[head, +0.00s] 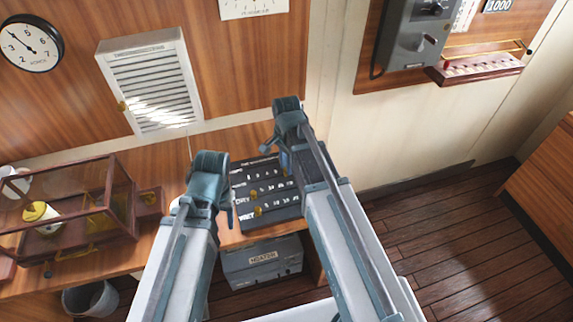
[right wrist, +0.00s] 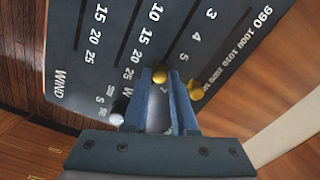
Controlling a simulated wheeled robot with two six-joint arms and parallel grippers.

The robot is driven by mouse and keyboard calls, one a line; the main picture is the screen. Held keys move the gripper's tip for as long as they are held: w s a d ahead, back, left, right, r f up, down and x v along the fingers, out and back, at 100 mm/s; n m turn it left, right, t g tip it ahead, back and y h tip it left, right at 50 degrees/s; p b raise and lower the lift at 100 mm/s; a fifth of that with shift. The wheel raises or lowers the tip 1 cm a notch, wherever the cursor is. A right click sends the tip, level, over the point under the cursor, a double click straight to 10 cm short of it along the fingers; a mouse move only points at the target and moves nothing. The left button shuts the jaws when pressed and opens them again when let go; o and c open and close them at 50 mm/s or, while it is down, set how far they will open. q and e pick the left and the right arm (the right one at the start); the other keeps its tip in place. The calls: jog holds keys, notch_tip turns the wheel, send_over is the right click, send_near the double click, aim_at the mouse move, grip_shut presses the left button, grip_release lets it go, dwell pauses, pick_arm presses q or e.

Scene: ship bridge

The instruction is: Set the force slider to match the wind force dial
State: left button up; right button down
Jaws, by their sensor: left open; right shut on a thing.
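The round wind force dial (head: 30,43) hangs at the upper left, its black needle pointing up and left; the numeral at its tip is too small to read surely. The dark slider board (head: 272,213) lies on the desk and shows large in the right wrist view (right wrist: 110,52). My right gripper (right wrist: 163,80) is shut on a brass slider knob (right wrist: 158,75), beside the row numbered 3, 4, 5. Its fingers partly hide that row's lower numerals. In the head view my right arm covers the board's right side. My left gripper (head: 228,210) is open by the board's left edge.
Another brass knob (right wrist: 195,90) sits close right of my right fingers, and a white knob (right wrist: 116,119) lies to their left. A glass-sided wooden case (head: 75,212) stands on the desk at left. A grey box (head: 262,262) is below the board. Floor at right is clear.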

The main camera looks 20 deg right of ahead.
dwell(0.9)
jog(key=a, duration=0.6)
jog(key=shift+s, duration=0.1)
jog(key=c, duration=0.7)
grip_release()
jog(key=shift+r, duration=0.1)
pick_arm(q)
notch_tip(320, 180, up, 14)
jog(key=p, duration=1.3)
jog(key=shift+p, duration=0.4)
pick_arm(e)
notch_tip(320, 180, up, 14)
jog(key=shift+f, duration=0.2)
